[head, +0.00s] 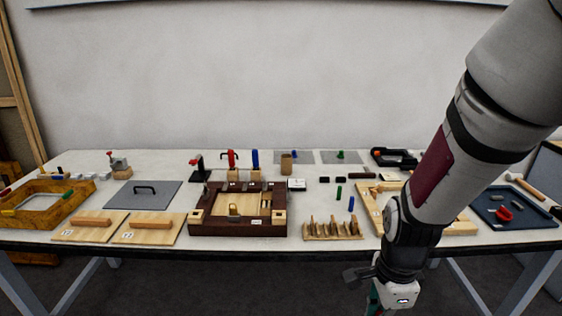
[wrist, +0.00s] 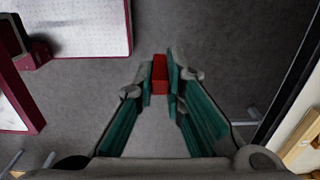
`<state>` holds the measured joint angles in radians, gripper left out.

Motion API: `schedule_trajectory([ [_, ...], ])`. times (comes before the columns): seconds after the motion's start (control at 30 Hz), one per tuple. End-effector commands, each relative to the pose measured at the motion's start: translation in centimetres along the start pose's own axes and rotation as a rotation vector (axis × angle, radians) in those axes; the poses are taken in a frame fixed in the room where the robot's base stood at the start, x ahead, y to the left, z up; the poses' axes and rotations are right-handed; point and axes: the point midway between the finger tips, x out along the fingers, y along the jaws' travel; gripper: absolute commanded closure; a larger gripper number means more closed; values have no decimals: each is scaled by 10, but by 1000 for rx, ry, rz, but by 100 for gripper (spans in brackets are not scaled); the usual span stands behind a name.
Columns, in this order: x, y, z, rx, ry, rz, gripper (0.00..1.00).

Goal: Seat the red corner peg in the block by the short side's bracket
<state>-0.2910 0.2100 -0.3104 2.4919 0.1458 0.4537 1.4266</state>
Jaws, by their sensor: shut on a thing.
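My gripper (wrist: 160,75) is shut on a red peg (wrist: 159,73), held between its two green-lined fingers over the grey floor. In the head view my gripper (head: 373,303) hangs in front of the table's front edge, partly cut off by the lower border; the peg cannot be made out there. The dark brown frame (head: 236,230) lies at the table's middle, left of my gripper, with pale blocks at its corners. A blue peg (head: 255,157) stands upright in a small wooden block behind the frame. Which block is by the short side's bracket is too small to tell.
A notched wooden rack (head: 332,232) stands right of the frame. My arm hides part of a pale wooden frame (head: 462,224). A dark tray (head: 512,212) is at the right; two boards with wooden handles lie left. The table edge (wrist: 285,115) runs along the wrist view's right side.

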Motion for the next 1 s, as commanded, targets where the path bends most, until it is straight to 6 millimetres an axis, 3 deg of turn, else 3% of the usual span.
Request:
schedule_trajectory([
  [0.57,4,-31,-1,-284,5,1,100],
  [0.77,9,-53,-2,-498,7,2,100],
  [1.0,19,-94,-2,-896,8,4,100],
])
